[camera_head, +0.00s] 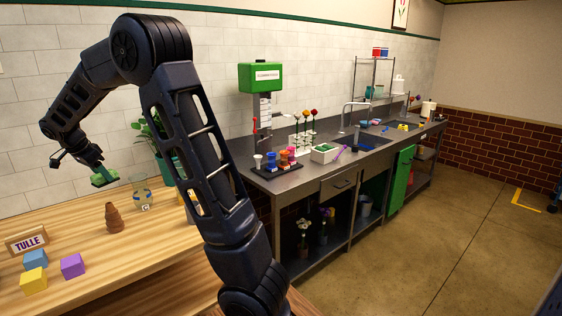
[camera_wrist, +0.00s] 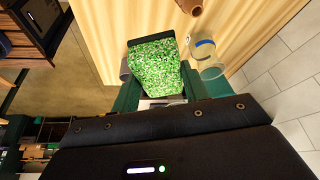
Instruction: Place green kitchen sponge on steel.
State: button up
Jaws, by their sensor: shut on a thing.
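My gripper (camera_head: 97,168) is at the left, above the wooden table, shut on the green kitchen sponge (camera_head: 104,177). In the wrist view the speckled green sponge (camera_wrist: 156,68) sits between the two green fingers of my gripper (camera_wrist: 160,88). The sponge is held in the air over the wooden surface. The grey steel counter (camera_head: 285,181) stands along the wall to the right, well apart from the sponge.
On the wooden table are a terracotta pot stack (camera_head: 114,218), a glass jar (camera_head: 141,196), a TULLE sign (camera_head: 26,240) and yellow, blue and purple blocks (camera_head: 73,265). The steel counter holds a dark tray of coloured items (camera_head: 277,165), a white-green box (camera_head: 324,153), flowers and sinks.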

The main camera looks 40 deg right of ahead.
jog(key=w+d+f+n+t+y, duration=0.1)
jog(key=w+d+n, duration=0.4)
jog(key=d, duration=0.4)
jog(key=w+d+n+t+y, duration=0.15)
jog(key=w+d+n, duration=0.3)
jog(key=d, duration=0.45)
jog(key=w+d+n+y, duration=0.2)
jog(key=d+n, duration=0.3)
jog(key=d, duration=0.6)
jog(key=w+d+n+y, duration=0.2)
jog(key=d+n, duration=0.2)
jog(key=d, duration=0.7)
jog(key=s+d+n+g+y, duration=0.1)
jog(key=s+d+n, duration=0.35)
jog(key=d, duration=0.85)
jog(key=s+d+r+n+g+y, duration=0.15)
jog(key=s+d+n, duration=0.35)
jog(key=d, duration=0.9)
jog(key=s+d+n+g, duration=0.2)
jog(key=s+d+n, duration=0.3)
jog(key=d, duration=0.8)
jog(key=shift+m, duration=0.6)
jog(key=f, duration=1.8)
jog(key=s+f, duration=0.1)
jog(key=f, duration=0.7)
jog(key=shift+f, duration=0.4)
jog(key=shift+f, duration=0.1)
